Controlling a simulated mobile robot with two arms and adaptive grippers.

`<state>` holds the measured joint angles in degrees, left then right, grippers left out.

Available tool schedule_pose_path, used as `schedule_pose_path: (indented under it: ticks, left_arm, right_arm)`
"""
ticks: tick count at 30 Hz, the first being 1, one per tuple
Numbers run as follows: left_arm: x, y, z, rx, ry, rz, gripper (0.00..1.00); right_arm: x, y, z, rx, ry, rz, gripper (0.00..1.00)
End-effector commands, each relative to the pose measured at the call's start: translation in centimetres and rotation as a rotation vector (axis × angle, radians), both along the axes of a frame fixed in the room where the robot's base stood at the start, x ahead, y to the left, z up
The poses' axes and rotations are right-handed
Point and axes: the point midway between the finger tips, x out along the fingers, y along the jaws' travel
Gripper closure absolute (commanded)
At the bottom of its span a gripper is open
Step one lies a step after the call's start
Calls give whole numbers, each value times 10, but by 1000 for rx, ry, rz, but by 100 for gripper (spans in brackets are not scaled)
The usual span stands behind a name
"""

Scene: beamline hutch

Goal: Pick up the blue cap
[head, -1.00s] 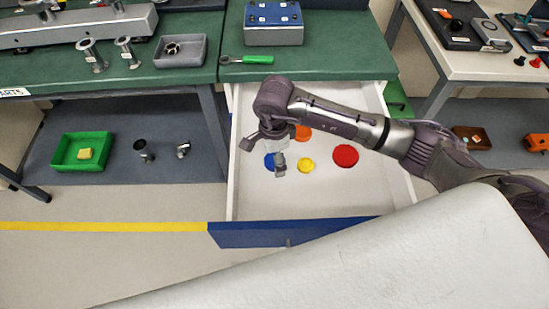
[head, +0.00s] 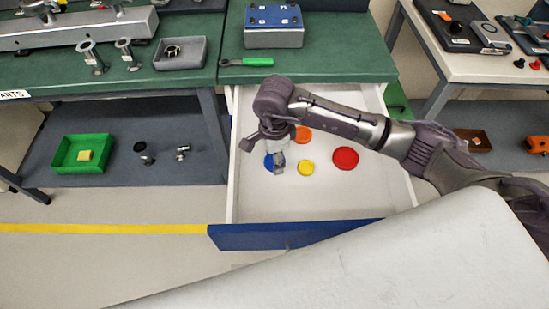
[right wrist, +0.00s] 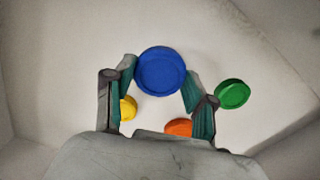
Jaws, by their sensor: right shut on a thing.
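The blue cap (head: 269,162) lies in the open drawer (head: 300,208), partly hidden by my right gripper (head: 275,164) in the head view. In the right wrist view the round blue cap (right wrist: 161,70) sits between the two fingertips of my right gripper (right wrist: 161,77), which are shut on its sides. I cannot tell whether the cap is clear of the drawer floor. My left gripper is not in view.
An orange cap (head: 303,133), a yellow cap (head: 305,167) and a red cap (head: 345,158) lie in the drawer. A green cap (right wrist: 232,94) shows in the right wrist view. Drawer walls surround them; the front right of the drawer floor is bare.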

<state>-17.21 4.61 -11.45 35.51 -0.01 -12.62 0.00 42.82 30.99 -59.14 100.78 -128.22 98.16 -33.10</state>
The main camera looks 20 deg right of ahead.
Motion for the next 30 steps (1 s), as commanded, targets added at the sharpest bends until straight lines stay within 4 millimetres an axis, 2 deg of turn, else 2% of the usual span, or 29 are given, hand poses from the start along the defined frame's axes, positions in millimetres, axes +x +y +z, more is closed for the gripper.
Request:
schedule_pose_path:
  ticks: [6,12,18,24,30]
  left_arm:
    - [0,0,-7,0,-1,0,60]
    - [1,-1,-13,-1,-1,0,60]
    - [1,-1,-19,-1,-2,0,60]
    - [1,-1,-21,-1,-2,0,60]
    - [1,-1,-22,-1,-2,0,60]
  right_arm:
    - [2,0,35,-1,-8,2,58]
    - [-29,-41,60,-4,-5,-2,58]
    - [-53,-72,84,-3,-3,-2,58]
    - [-67,-89,98,-1,-1,-1,58]
    - [-71,-93,102,-1,-1,0,58]
